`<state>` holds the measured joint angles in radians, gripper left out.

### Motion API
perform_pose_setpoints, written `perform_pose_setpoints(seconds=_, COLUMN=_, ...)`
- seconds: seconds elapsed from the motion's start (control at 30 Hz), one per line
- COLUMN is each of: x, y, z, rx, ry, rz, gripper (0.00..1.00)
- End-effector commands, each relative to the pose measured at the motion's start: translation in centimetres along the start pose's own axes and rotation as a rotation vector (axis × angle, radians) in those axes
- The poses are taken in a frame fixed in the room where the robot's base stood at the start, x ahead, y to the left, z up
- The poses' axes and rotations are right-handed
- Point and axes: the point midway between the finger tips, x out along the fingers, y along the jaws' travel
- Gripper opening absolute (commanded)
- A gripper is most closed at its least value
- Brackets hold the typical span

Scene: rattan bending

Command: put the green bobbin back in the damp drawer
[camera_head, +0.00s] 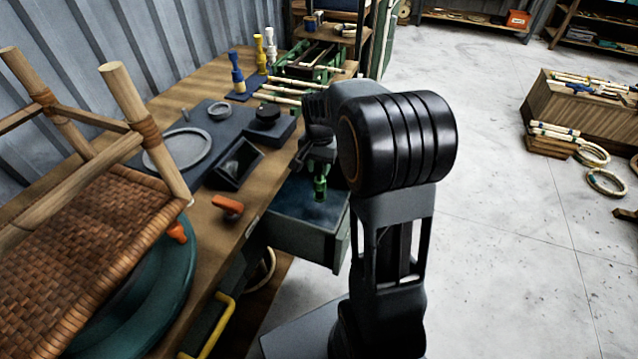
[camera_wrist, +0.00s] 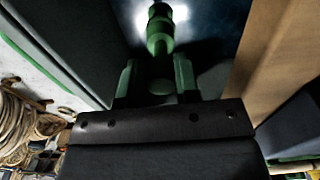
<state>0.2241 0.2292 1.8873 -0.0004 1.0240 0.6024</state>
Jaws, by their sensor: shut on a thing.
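The green bobbin (camera_head: 320,188) hangs upright from my gripper (camera_head: 318,168) over the open damp drawer (camera_head: 331,247). In the wrist view the green bobbin (camera_wrist: 160,38) stands out beyond my gripper (camera_wrist: 158,78), whose fingers, also green, close on its near end. The drawer's dark blue inside (camera_wrist: 212,40) shows behind it. The drawer is pulled out from the workbench (camera_head: 228,205). I cannot tell whether the bobbin's lower end touches the drawer's floor. My arm hides part of the drawer's far right side.
A dark open box (camera_head: 238,163) and an orange-handled tool (camera_head: 228,206) lie near the drawer. A woven chair (camera_head: 75,235) stands at left. The floor at right is mostly clear.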

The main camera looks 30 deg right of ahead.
Motion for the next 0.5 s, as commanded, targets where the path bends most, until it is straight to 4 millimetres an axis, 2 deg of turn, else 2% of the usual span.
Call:
perform_pose_setpoints(seconds=0.3, x=4.2, y=0.1, z=0.0, rx=0.002, ry=-0.002, rz=0.001, gripper=0.0)
perform_pose_setpoints(seconds=0.5, x=5.1, y=0.1, z=0.0, rx=0.002, ry=-0.001, rz=0.001, gripper=0.0)
